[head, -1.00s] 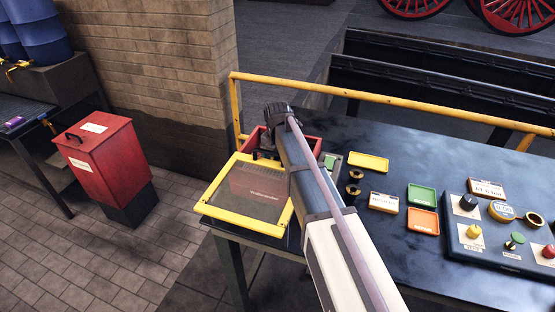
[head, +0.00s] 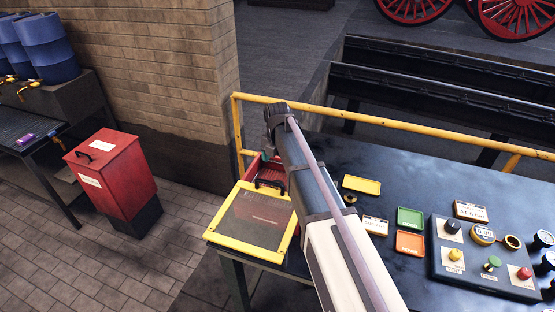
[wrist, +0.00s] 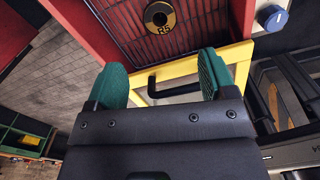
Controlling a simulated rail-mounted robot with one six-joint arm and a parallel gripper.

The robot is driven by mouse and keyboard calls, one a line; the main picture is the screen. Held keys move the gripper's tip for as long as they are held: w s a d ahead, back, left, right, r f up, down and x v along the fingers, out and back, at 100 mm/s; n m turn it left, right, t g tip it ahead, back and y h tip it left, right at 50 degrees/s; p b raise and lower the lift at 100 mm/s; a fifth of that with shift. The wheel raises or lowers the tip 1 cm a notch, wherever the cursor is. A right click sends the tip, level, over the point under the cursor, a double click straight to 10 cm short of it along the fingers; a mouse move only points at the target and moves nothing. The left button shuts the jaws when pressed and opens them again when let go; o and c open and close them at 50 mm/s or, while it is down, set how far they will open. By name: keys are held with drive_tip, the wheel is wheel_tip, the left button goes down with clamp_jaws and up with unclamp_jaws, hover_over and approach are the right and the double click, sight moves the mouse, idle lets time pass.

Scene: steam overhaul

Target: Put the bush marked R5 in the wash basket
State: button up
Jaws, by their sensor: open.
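The bush marked R5 (wrist: 160,18), a brass-coloured ring with a dark hole, lies at the top of the wrist view. It rests on a dark red slatted floor inside a red-walled box, seemingly the wash basket (wrist: 205,32). The box's red wall also shows in the head view (head: 254,168), behind a yellow-framed mesh lid (head: 225,239). My gripper (wrist: 162,76) is open and empty. Its green fingertips are apart from the bush, over the lid's yellow edge and black handle (wrist: 178,75).
A small dark ring-shaped part (head: 350,198) stands right of my arm, near yellow, green and orange trays. A control panel (head: 480,274) is farther right. A yellow rail (head: 400,128) runs behind the bench. A red bin (head: 112,178) stands on the floor at left.

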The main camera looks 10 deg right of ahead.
drive_tip(key=s+m, duration=0.7)
drive_tip(key=s, duration=0.1)
drive_tip(key=s+d+m, duration=0.1)
drive_tip(key=s+m, duration=0.3)
drive_tip(key=shift+m, duration=0.3)
drive_tip(key=s+m, duration=1.3)
drive_tip(key=m, duration=0.3)
drive_tip(key=shift+d, duration=0.4)
wheel_tip(320, 180, down, 3)
drive_tip(key=b, duration=0.3)
drive_tip(key=shift+c, duration=0.2)
